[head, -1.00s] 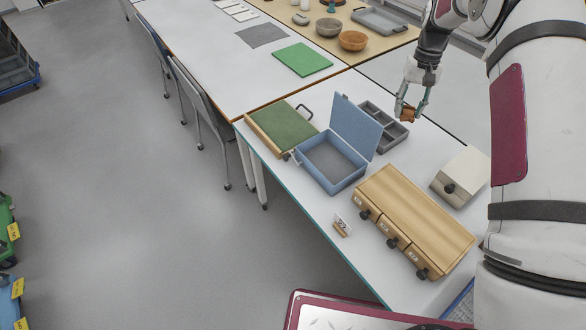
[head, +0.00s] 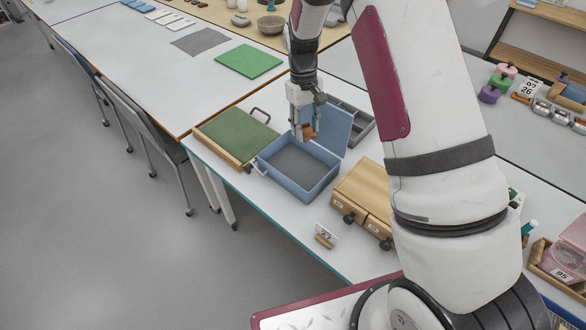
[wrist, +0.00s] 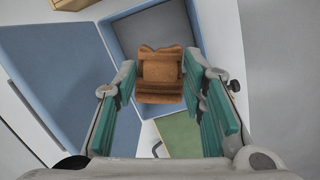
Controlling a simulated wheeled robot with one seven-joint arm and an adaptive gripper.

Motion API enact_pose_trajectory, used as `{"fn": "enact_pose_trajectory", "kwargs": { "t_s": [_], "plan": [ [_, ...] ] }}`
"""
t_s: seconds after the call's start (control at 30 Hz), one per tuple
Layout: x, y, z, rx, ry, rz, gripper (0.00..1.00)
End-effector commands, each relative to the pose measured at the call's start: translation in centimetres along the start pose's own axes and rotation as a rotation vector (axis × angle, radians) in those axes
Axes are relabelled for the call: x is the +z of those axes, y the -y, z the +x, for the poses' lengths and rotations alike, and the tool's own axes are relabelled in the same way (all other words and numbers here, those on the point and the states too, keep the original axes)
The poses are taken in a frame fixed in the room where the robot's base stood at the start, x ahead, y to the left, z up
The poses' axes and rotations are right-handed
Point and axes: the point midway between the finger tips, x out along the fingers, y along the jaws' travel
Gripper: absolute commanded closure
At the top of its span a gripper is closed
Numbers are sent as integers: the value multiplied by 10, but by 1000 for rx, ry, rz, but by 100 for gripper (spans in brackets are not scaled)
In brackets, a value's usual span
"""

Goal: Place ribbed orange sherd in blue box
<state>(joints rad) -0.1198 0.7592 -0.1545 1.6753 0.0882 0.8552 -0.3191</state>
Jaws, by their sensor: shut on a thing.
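The ribbed orange sherd (wrist: 160,73) is held between the two green-padded fingers of my gripper (wrist: 160,92) in the wrist view. In the head view my gripper (head: 306,133) is shut on the sherd (head: 308,130), above the back of the blue box. The blue box (head: 291,193) stands on the table with its lid (head: 335,128) raised at the back right. Its grey inside looks empty where it shows. In the wrist view the box (wrist: 122,40) lies below and beyond the sherd.
A green-topped board (head: 235,137) lies left of the box. A grey divided tray (head: 357,125) is behind the lid. A wooden drawer unit (head: 361,193) and a number card (head: 325,236) stand to the right and front. My arm hides part of the table.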

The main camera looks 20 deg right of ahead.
Motion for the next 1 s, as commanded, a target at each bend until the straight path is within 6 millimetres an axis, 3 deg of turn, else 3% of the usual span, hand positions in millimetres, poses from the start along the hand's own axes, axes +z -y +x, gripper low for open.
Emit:
{"fn": "enact_pose_trajectory", "kwargs": {
  "t_s": [0.03,0.2,0.47,0.77,1.0],
  "plan": [
    [-11,-2,24,7,2,-51,90],
    [-14,-4,62,31,3,-220,90],
    [-14,-5,86,48,6,-344,90],
    [-20,-5,133,48,7,-348,90],
    [-23,-5,151,49,6,-347,90]
  ]
}}
